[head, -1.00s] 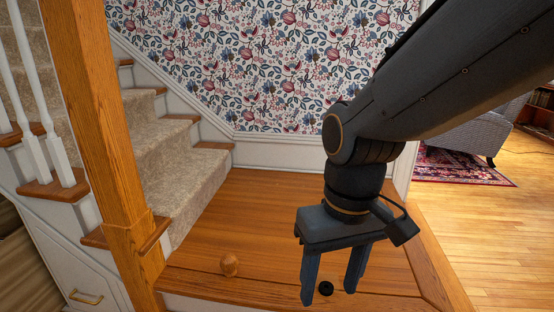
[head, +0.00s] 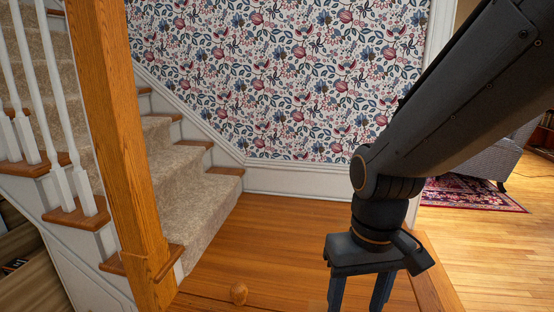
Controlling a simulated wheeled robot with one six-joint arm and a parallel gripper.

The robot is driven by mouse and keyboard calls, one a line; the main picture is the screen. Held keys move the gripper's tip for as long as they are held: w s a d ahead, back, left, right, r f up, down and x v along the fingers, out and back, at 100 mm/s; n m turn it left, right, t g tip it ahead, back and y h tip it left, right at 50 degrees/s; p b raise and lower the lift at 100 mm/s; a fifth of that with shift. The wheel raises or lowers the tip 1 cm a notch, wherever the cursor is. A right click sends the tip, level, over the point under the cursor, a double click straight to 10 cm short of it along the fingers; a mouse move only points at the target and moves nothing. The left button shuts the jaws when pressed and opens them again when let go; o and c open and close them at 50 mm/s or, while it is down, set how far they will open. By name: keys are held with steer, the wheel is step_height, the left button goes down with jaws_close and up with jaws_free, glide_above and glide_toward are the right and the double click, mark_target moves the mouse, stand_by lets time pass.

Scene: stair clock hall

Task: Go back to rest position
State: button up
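My gripper (head: 358,296) hangs from my dark arm at the lower right of the head view, pointing down over the wooden landing (head: 262,238). Its two fingers stand apart with a gap between them. The fingertips are cut off by the bottom edge of the picture, and I see nothing held in the visible part of the gap.
A wooden newel post (head: 122,150) and carpeted stairs (head: 165,190) rise at the left. A papered wall (head: 290,80) closes the back. At the right are open floor (head: 490,250), a patterned rug (head: 470,196) and grey upholstered furniture (head: 490,160). A drawer-like opening (head: 22,265) shows at lower left.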

steer(key=d+r+m+p, duration=0.1)
steer(key=d+r+p, duration=0.4)
steer(key=p, duration=0.4)
steer(key=shift+s+d+r+m, duration=0.3)
steer(key=shift+s+d+r, duration=0.05)
steer(key=shift+r, duration=0.05)
stand_by(0.4)
